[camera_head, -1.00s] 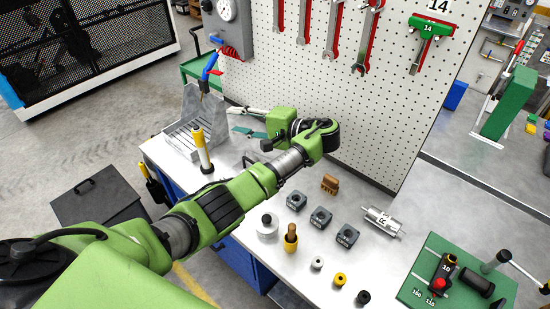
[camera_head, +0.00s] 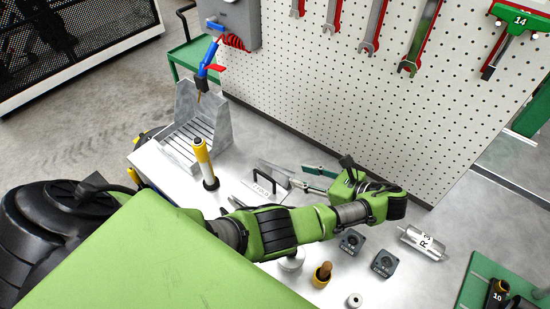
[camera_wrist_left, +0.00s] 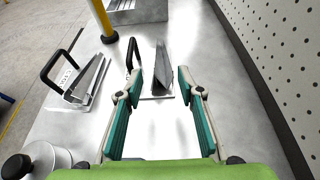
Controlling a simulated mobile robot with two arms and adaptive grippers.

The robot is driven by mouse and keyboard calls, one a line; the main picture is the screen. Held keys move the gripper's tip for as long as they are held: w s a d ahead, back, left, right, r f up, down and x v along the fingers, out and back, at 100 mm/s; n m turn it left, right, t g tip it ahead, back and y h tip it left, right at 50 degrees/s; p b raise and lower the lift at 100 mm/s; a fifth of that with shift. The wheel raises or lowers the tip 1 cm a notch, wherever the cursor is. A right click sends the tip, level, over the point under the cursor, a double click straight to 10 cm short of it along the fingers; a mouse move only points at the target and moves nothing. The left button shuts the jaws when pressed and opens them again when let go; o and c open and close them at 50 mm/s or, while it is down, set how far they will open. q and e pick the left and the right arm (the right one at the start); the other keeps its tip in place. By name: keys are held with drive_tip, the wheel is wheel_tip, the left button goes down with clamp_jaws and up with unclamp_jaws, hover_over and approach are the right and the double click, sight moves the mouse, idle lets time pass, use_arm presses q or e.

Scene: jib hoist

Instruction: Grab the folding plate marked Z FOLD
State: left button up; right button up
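A bent grey metal plate with a black handle and a white label (camera_head: 261,187) lies on the bench, left of my left gripper. The left gripper (camera_head: 303,178) is open, teal fingers spread, and holds nothing. My right gripper is not in view.
A yellow-and-black post (camera_head: 205,163) stands behind the plates, beside a grey slotted rack (camera_head: 190,132). A pegboard (camera_head: 350,110) with hanging wrenches walls the right.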

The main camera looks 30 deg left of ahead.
sight(275, 168)
use_arm(q)
drive_tip(key=b+x, duration=0.1)
drive_tip(key=x, duration=0.4)
drive_tip(key=shift+s+d+f+b, duration=0.1)
drive_tip(key=shift+s+b, duration=0.05)
drive_tip(key=shift+b, duration=0.25)
drive_tip(key=b+x, duration=0.1)
drive_tip(key=x, duration=0.2)
drive_tip(key=shift+d, duration=0.1)
drive_tip(key=b+x, duration=0.2)
drive_tip(key=x, duration=0.1)
drive_tip(key=shift+f+b, duration=0.2)
drive_tip(key=shift+b, duration=0.1)
drive_tip(key=shift+a, duration=0.45)
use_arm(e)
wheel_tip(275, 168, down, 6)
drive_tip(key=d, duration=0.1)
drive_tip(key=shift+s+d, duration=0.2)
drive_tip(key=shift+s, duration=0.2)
use_arm(q)
drive_tip(key=shift+r, duration=0.1)
clamp_jaws()
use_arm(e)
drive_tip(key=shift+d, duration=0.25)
